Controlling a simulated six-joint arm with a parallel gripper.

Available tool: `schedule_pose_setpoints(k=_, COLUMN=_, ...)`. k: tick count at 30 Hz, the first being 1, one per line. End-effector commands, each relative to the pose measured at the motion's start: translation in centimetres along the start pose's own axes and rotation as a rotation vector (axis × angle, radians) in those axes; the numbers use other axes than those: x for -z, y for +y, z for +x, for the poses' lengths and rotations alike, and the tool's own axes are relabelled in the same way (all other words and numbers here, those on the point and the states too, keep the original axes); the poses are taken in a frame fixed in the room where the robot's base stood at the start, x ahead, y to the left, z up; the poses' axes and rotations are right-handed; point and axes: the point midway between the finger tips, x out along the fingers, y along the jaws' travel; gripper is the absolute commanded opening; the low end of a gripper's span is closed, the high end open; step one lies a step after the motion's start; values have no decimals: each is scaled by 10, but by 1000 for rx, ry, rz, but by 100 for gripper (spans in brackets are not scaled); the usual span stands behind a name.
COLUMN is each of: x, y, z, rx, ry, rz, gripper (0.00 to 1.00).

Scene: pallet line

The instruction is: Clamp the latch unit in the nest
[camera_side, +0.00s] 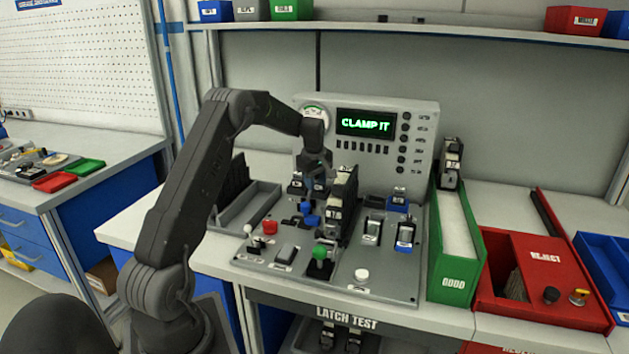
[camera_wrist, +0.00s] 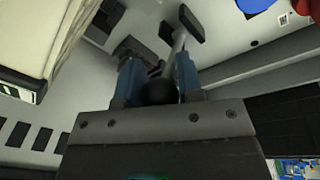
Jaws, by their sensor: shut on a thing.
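The latch unit (camera_side: 342,192), a tall black and light-grey block, stands upright in the middle of the test fixture, just right of my gripper (camera_side: 316,186). The nest under it is largely hidden. In the wrist view my gripper (camera_wrist: 158,84) has its two blue fingers closed around a dark round knob (camera_wrist: 158,93). A grey rod and a black bar (camera_wrist: 190,22) show beyond the knob; they look like parts of a clamp. A pale body at the upper left of the wrist view may be the latch unit. The fixture's display (camera_side: 366,123) reads "CLAMP IT".
Blue clamp-like parts (camera_side: 309,213) sit below my gripper. The fixture plate (camera_side: 330,281) carries a green knob (camera_side: 320,253), a red button (camera_side: 270,228) and a white button (camera_side: 361,275). A green GOOD bin (camera_side: 453,291) and a red REJECT bin (camera_side: 541,310) stand right.

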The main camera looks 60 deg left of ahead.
Motion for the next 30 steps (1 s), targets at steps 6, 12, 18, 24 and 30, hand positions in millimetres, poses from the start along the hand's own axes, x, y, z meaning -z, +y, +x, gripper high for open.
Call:
schedule_pose_setpoints(k=6, x=-4, y=3, z=2, rx=-8, ry=-6, rz=0, gripper=0)
schedule_pose_setpoints(k=12, x=-4, y=3, z=3, rx=-7, ry=-7, rz=1, gripper=0)
schedule_pose_setpoints(k=18, x=-4, y=3, z=3, rx=-6, ry=-7, rz=1, gripper=0)
schedule_pose_setpoints(k=24, x=-5, y=2, z=4, rx=-5, ry=-8, rz=0, gripper=0)
schedule_pose_setpoints(k=30, x=-4, y=2, z=4, rx=-3, ry=-7, rz=1, gripper=43)
